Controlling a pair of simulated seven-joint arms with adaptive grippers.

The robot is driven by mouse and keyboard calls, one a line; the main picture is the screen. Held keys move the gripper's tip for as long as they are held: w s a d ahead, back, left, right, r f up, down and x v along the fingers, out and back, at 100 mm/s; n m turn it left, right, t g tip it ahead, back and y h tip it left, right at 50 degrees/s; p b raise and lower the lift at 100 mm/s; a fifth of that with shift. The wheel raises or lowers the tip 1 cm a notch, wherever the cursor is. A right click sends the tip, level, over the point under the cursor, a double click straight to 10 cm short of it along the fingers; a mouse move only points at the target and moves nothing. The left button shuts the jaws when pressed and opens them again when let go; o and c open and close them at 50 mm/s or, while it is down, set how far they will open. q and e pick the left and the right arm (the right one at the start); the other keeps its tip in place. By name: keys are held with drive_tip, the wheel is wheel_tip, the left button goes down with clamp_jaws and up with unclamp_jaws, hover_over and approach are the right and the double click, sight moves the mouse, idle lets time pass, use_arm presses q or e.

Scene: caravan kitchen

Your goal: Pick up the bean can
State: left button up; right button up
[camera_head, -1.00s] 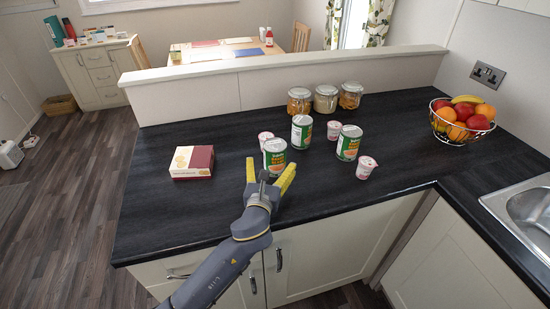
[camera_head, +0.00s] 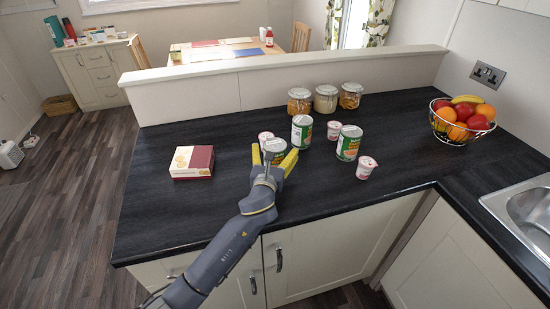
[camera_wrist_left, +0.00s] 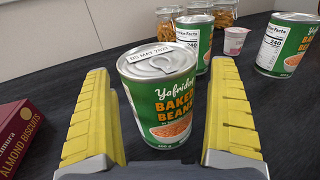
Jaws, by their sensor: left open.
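Three green-and-white bean cans stand upright on the dark worktop. The nearest bean can (camera_head: 275,150) is between the open yellow fingers of my left gripper (camera_head: 274,160). In the left wrist view this can (camera_wrist_left: 165,105), labelled baked beans, stands upright between the two fingers (camera_wrist_left: 160,125), with a gap visible on at least the left side. A second bean can (camera_head: 301,132) stands behind it, and a third bean can (camera_head: 348,143) stands to the right. My right gripper is not in view.
Small yogurt cups (camera_head: 366,168) stand around the cans. A red-and-cream biscuit box (camera_head: 192,162) lies to the left. Three glass jars (camera_head: 326,98) stand at the back by the low wall. A fruit bowl (camera_head: 462,121) is at right. The worktop's front left is clear.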

use_arm(q)
drive_tip(key=c, duration=1.6)
drive_tip(key=shift+r, duration=0.1)
drive_tip(key=shift+c, duration=0.3)
